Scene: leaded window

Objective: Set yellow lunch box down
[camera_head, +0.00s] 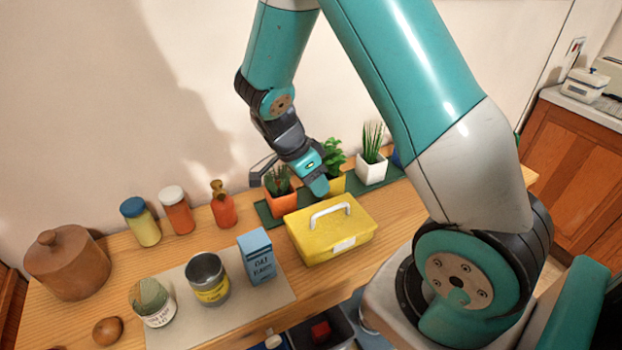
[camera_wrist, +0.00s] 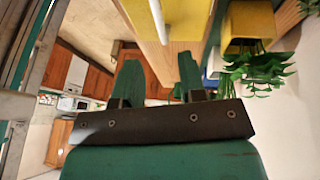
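The yellow lunch box (camera_head: 312,240) stands upright on the wooden table, right of the blue carton. Its white handle (camera_head: 330,209) is raised and nothing holds it. The lunch box also shows at the top of the wrist view (camera_wrist: 190,18), cut off by the frame edge. My gripper (camera_head: 290,180) is above and behind the lunch box, near the potted plants, apart from the handle. In the wrist view its two fingers (camera_wrist: 159,82) stand apart with nothing between them.
Potted plants (camera_head: 370,169) stand in a row on a green mat behind the lunch box. To its left are a blue carton (camera_head: 257,258), a can (camera_head: 208,282), and several jars and bottles (camera_head: 176,212). A brown pot (camera_head: 68,265) stands at far left.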

